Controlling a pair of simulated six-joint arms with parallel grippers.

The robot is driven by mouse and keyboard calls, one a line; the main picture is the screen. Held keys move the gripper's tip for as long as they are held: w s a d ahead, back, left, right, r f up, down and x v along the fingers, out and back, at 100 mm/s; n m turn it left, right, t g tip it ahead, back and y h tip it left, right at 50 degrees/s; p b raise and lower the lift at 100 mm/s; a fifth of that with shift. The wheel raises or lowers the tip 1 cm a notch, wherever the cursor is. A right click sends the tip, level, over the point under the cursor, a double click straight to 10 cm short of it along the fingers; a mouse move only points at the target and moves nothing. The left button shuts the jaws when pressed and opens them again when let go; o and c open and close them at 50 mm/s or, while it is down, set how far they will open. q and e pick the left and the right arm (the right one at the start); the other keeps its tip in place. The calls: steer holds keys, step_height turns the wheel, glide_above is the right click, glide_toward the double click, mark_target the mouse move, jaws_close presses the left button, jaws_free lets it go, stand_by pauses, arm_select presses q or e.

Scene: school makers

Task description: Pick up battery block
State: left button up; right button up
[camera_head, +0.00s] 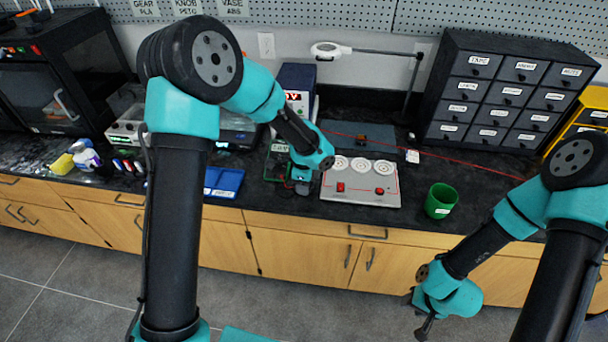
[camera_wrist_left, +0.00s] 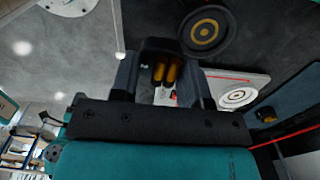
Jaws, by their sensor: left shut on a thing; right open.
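The battery block (camera_wrist_left: 163,70), a dark holder with orange-gold cells, sits between the fingers of my left gripper (camera_wrist_left: 160,88) in the left wrist view. The gripper is shut on it. In the head view my left gripper (camera_head: 303,187) is over the bench, between the green bin and the white panel; the block cannot be made out there. My right gripper (camera_head: 418,316) is open, in front of the bench and below its top, over the floor.
A white panel (camera_head: 385,198) with round dials and red switches lies right of the left gripper. A green cup (camera_head: 440,201), blue tray (camera_head: 222,182) and green bin (camera_head: 278,162) stand nearby. Labelled drawers (camera_head: 505,90) and a lamp (camera_head: 375,51) stand behind.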

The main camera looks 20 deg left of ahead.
arm_select(q)
steer(key=s+d+r, duration=0.1)
steer(key=s+d, duration=0.2)
steer(key=s, duration=0.7)
stand_by(1.3)
